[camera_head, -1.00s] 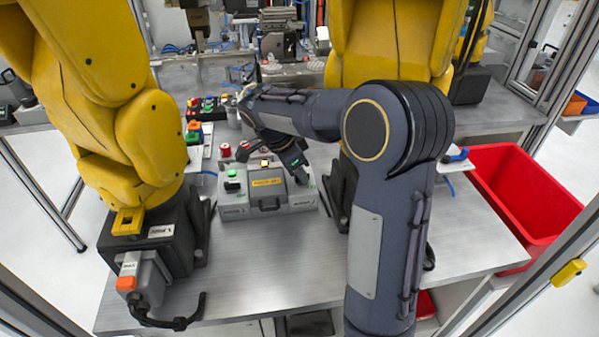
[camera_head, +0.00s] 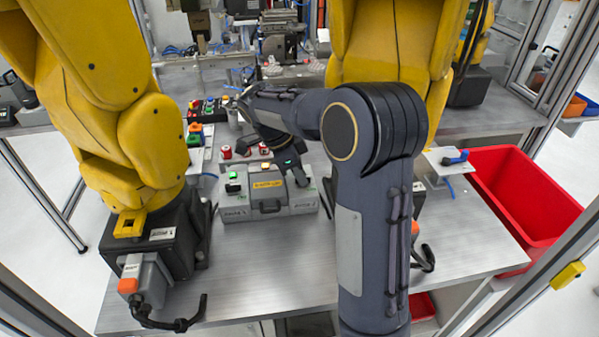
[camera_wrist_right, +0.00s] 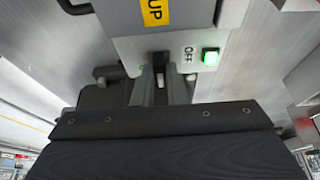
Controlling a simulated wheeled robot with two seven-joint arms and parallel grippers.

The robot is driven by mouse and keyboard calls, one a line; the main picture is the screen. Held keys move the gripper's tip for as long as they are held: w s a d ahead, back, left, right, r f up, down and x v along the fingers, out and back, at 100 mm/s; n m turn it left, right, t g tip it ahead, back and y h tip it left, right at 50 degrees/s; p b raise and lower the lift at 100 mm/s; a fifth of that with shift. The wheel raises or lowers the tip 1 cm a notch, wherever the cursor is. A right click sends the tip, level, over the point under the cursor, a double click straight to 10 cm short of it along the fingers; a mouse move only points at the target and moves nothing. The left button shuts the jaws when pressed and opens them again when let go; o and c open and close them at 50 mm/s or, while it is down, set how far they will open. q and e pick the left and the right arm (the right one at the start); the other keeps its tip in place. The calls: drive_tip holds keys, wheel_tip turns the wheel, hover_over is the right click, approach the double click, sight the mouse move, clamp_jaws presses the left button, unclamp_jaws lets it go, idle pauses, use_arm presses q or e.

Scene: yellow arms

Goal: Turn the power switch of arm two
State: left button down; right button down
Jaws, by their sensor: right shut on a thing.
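My right gripper (camera_head: 301,181) reaches down onto the right part of the box. In the right wrist view, its two fingers (camera_wrist_right: 162,88) are shut on a small pale switch (camera_wrist_right: 162,82), which is mostly hidden between them. An "OFF" mark and a lit green button (camera_wrist_right: 211,57) are just right of the fingers. My left gripper is not in view.
A yellow arm (camera_head: 145,135) stands left of the box, and another yellow arm (camera_head: 385,45) stands behind my right arm. Red buttons (camera_head: 226,152) stand behind the box. A red bin (camera_head: 525,195) is at the right. The table front is clear.

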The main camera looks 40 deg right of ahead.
drive_tip(key=c, duration=1.5)
unclamp_jaws()
drive_tip(key=shift+o, duration=0.2)
drive_tip(key=v, duration=0.8)
drive_tip(key=shift+f, duration=0.1)
